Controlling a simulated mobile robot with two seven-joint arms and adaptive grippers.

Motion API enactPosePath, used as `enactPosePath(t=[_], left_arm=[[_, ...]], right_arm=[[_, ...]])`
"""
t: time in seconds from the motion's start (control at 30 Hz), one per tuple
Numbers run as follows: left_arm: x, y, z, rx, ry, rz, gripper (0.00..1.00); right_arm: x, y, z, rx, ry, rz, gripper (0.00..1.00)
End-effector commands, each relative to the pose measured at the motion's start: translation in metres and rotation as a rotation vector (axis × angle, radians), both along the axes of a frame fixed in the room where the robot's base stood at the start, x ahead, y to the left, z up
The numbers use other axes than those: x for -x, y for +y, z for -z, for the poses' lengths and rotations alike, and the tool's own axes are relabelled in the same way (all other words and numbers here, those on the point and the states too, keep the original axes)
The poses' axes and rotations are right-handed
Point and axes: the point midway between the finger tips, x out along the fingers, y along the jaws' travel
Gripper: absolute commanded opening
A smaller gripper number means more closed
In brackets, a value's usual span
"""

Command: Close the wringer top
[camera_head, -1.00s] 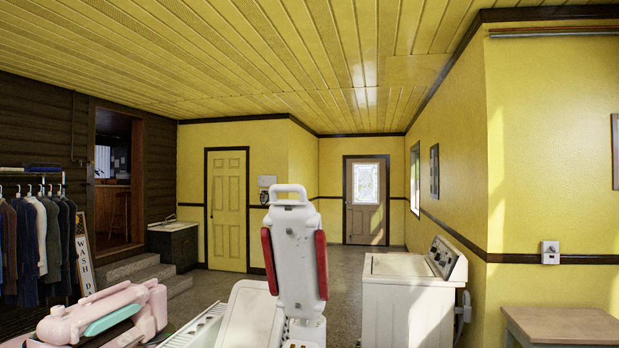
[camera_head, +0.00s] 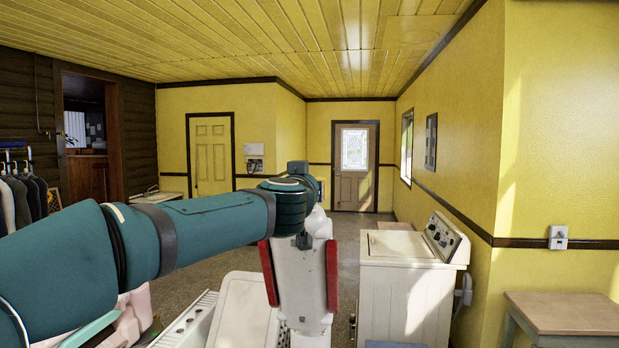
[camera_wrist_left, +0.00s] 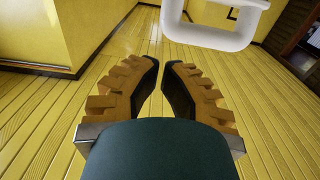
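The wringer top (camera_head: 300,275) is a white upright column with red side strips, standing on the washer in front of me. My teal left arm comes in from the left and crosses in front of its upper end, hiding its top handle in the head view. A white loop handle (camera_wrist_left: 215,35) shows at the top of the left wrist view, beyond the fingertips. My left gripper (camera_wrist_left: 164,65) has a small gap between its fingertips and nothing between them. It appears apart from the handle. My right gripper is not in view.
A white washing machine (camera_head: 405,285) with a control panel stands to the right. A wooden-topped table (camera_head: 565,313) is at the lower right. A pink machine is partly hidden under my left arm. Clothes (camera_head: 20,200) hang at the far left. Open floor lies toward the back door (camera_head: 355,168).

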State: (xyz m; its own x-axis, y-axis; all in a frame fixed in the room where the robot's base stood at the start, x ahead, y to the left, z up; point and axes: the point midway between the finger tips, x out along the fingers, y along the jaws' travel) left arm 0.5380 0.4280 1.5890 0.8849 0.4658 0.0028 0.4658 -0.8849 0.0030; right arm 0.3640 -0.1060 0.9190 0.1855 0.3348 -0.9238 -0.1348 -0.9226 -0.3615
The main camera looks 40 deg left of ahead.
Motion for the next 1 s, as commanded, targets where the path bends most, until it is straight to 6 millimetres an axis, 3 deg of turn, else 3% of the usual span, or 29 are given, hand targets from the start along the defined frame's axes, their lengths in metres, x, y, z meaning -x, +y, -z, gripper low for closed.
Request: enactPosePath(t=[0.07,0.2,0.77,1.0], left_arm=[[0.013,0.004,-0.024,-0.013,-0.028,-0.016,0.0],[0.014,0.009,-0.034,-0.023,-0.039,-0.024,0.0],[-0.07,0.055,-0.037,-0.021,-0.036,-0.024,0.0],[-0.055,0.047,-0.012,-0.024,-0.038,-0.023,0.0]], right_arm=[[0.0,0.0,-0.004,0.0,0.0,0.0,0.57],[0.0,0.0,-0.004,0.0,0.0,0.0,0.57],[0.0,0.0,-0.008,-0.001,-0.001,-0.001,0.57],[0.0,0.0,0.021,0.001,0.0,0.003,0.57]])
